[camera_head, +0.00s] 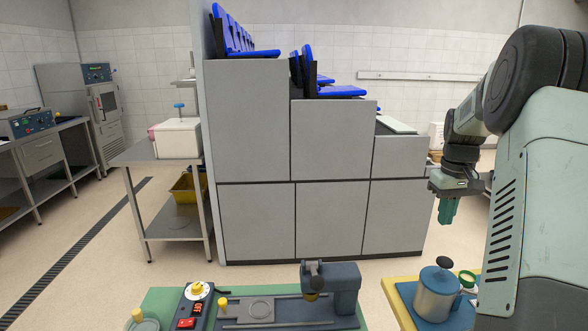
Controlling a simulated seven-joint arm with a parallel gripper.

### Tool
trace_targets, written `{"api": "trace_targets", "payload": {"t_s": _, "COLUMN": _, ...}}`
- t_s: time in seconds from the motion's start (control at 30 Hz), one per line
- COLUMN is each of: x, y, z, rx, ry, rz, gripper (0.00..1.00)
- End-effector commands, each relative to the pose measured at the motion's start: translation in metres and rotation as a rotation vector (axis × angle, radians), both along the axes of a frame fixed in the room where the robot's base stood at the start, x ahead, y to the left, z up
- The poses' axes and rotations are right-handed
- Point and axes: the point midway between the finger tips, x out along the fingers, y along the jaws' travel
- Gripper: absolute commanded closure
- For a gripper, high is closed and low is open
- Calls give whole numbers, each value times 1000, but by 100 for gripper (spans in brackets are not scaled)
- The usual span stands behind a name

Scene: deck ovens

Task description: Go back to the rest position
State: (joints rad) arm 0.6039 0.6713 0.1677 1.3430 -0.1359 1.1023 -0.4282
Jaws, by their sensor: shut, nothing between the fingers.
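My gripper (447,211) hangs at the right of the head view, pointing down, with its green fingers close together. It is empty and in the air, above and behind the blue-and-grey pot (435,295), and touches nothing that I can see. My arm reaches to it from the right edge.
Below the gripper, a yellow board with a blue mat (408,293) bears the pot. Left of it, a green board (160,298) bears a grey device (344,284) and a control box (196,303). Grey tiered cabinets (258,220) with blue seats stand behind.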

Motion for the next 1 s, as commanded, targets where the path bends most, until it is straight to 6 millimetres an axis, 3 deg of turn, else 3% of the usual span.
{"api": "trace_targets", "payload": {"t_s": 0.03, "x": -3, "y": 22, "z": 24, "rx": -20, "ry": -20, "rz": 16, "gripper": 100}}
{"api": "trace_targets", "payload": {"t_s": 0.2, "x": -33, "y": 96, "z": 87, "rx": -67, "ry": -88, "rz": 32, "gripper": 100}}
{"api": "trace_targets", "payload": {"t_s": 0.43, "x": -104, "y": 182, "z": 142, "rx": -88, "ry": -202, "rz": 38, "gripper": 100}}
{"api": "trace_targets", "payload": {"t_s": 0.6, "x": -170, "y": 230, "z": 158, "rx": -67, "ry": -294, "rz": 36, "gripper": 100}}
{"api": "trace_targets", "payload": {"t_s": 0.7, "x": -210, "y": 251, "z": 157, "rx": -38, "ry": -348, "rz": 34, "gripper": 100}}
{"api": "trace_targets", "payload": {"t_s": 0.83, "x": -255, "y": 270, "z": 147, "rx": 8, "ry": -405, "rz": 33, "gripper": 100}}
{"api": "trace_targets", "payload": {"t_s": 1.0, "x": -288, "y": 280, "z": 141, "rx": 27, "ry": -456, "rz": 33, "gripper": 100}}
